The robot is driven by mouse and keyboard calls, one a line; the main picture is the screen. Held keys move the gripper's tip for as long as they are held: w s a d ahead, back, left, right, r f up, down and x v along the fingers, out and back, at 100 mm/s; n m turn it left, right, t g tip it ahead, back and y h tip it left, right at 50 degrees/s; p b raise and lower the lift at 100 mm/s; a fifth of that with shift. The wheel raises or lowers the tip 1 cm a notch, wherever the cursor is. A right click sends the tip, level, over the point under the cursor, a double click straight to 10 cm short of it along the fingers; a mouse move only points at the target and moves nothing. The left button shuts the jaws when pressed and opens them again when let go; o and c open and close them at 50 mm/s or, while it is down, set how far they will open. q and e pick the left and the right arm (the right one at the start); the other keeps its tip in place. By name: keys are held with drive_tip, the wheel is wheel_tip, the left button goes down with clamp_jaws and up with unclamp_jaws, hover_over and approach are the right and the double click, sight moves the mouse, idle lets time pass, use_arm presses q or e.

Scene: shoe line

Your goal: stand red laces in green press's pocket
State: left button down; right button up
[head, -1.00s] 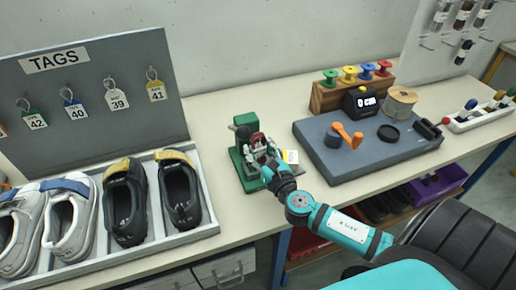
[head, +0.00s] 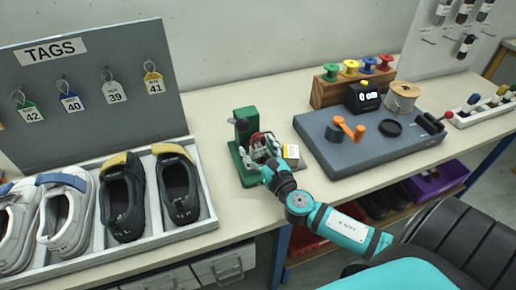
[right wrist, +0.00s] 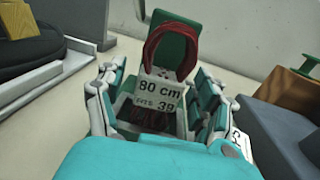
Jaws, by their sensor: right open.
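The green press (head: 243,140) stands on the bench in the middle of the head view, with a dark part at its top. The red laces (head: 261,142) are a looped bundle at the press's front. In the right wrist view the laces (right wrist: 173,48) stand upright with a white label reading "80 cm" (right wrist: 160,92), in front of the green press (right wrist: 177,22). My right gripper (head: 265,157) is open, its fingers on both sides of the laces and apart from them. Whether the laces' foot sits in the pocket is hard to see. My left gripper is out of view.
A grey tray of shoes (head: 205,220) lies left, below the TAGS board (head: 90,85). A grey mat (head: 345,165) with an orange crank (head: 345,128) is right of the press.

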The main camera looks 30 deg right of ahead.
drive_tip(key=s, duration=0.4)
drive_tip(key=s+a, duration=0.1)
drive_tip(key=s, duration=0.7)
drive_tip(key=shift+a, duration=0.25)
